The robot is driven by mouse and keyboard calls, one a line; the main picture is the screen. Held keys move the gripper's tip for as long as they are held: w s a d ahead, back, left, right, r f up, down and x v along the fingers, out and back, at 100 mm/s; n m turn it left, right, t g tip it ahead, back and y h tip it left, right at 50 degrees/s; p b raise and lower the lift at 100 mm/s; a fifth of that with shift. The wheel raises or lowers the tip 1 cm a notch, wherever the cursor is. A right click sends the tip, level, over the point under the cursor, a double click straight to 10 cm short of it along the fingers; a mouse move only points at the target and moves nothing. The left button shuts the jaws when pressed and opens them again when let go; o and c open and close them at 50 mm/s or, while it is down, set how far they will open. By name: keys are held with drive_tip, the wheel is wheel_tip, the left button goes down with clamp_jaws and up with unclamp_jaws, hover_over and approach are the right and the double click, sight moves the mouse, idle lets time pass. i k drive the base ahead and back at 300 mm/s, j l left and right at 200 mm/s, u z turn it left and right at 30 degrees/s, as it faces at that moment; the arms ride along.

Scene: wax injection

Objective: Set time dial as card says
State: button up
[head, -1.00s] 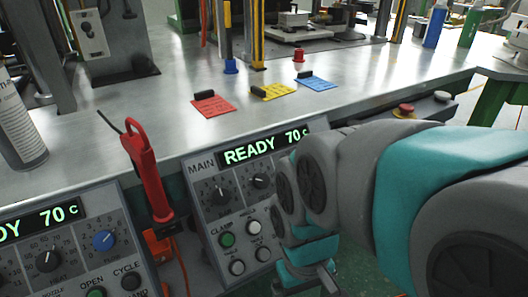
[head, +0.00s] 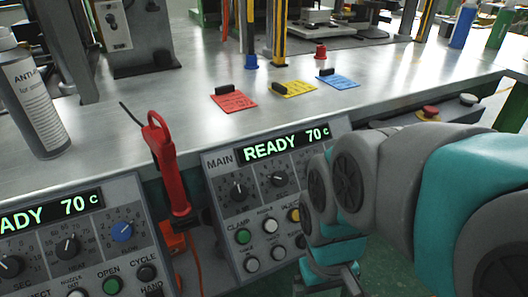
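The MAIN panel (head: 222,213) has a lit READY 70 C display (head: 286,145). Below it are a black dial (head: 239,191) and another black dial (head: 279,179); their small print is unreadable. My arm hides the panel's right part. The left panel has a dial marked SEC (head: 13,267), a HEAT dial (head: 67,247) and a blue FLOW dial (head: 123,232). A red card (head: 236,102), a yellow card (head: 296,89) and a blue card (head: 340,82) lie on the bench; their writing is too small to read. My gripper (head: 345,283) is at the bottom edge, its fingertips out of sight.
A red-handled tool (head: 165,165) hangs between the panels. A spray can (head: 33,100) stands at the bench's left. Coloured buttons, including a green CLAMP one (head: 243,236), sit below the main dials.

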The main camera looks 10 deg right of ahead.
sight(279, 178)
drive_tip(key=k+j+u, duration=0.1)
drive_tip(key=j, duration=0.3)
drive_tip(key=k+j+u, duration=0.15)
drive_tip(key=j, duration=0.2)
drive_tip(key=k+j+u, duration=0.1)
drive_tip(key=j, duration=0.3)
